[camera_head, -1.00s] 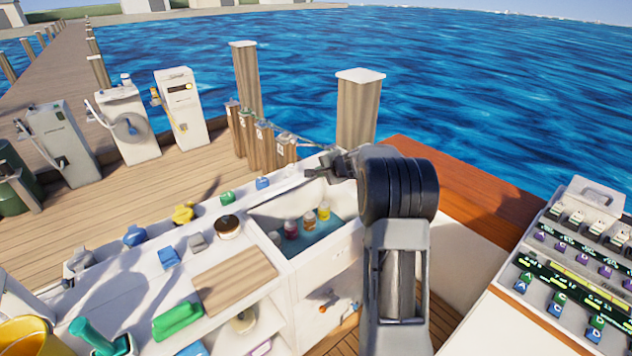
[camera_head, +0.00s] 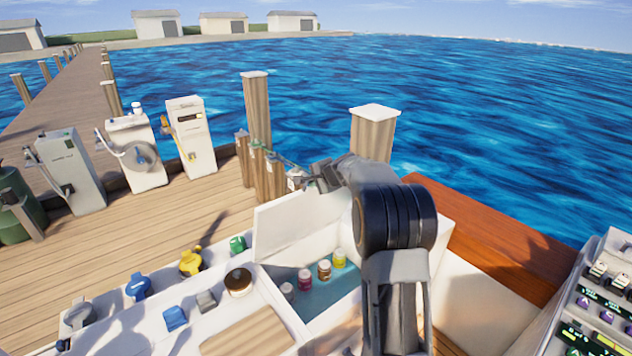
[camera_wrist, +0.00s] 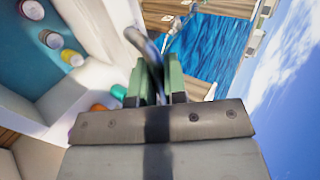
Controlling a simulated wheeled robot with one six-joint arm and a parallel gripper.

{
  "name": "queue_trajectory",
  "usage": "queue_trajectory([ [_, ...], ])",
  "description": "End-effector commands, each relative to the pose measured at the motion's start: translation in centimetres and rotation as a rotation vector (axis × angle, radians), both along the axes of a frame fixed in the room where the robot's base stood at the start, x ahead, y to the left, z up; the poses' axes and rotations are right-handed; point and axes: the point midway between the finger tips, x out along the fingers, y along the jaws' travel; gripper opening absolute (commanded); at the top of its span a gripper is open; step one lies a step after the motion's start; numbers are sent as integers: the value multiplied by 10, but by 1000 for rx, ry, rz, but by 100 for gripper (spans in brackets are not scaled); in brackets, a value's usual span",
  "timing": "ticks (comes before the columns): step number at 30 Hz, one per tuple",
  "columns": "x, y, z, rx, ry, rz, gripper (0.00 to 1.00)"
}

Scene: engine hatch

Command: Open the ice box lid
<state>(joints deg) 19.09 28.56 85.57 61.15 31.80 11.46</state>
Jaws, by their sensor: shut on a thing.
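The white ice box lid (camera_head: 288,226) stands steeply raised along the back of the open ice box (camera_head: 318,318). Several small bottles with coloured caps (camera_head: 324,270) stand in its blue interior, and they also show in the wrist view (camera_wrist: 51,39). My gripper (camera_head: 312,180) is at the lid's upper right edge. In the wrist view its green-padded fingers (camera_wrist: 158,82) are closed on a dark curved handle (camera_wrist: 140,45) beside a white panel. The join between handle and lid is partly hidden.
Coloured valve knobs (camera_head: 190,262) and a round dark cap (camera_head: 239,282) sit on the white counter left of the box. Wooden posts (camera_head: 372,135) stand behind the lid. A control panel (camera_head: 605,300) is at the right.

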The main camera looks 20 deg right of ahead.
Motion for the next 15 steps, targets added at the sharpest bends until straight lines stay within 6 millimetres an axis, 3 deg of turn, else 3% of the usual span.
queue_trajectory([
  [9, 1, 2, 1, 3, -3, -5, 0],
  [10, 1, 2, 1, 3, -3, -5, 13],
  [15, 1, 3, 1, 2, -3, -1, 30],
])
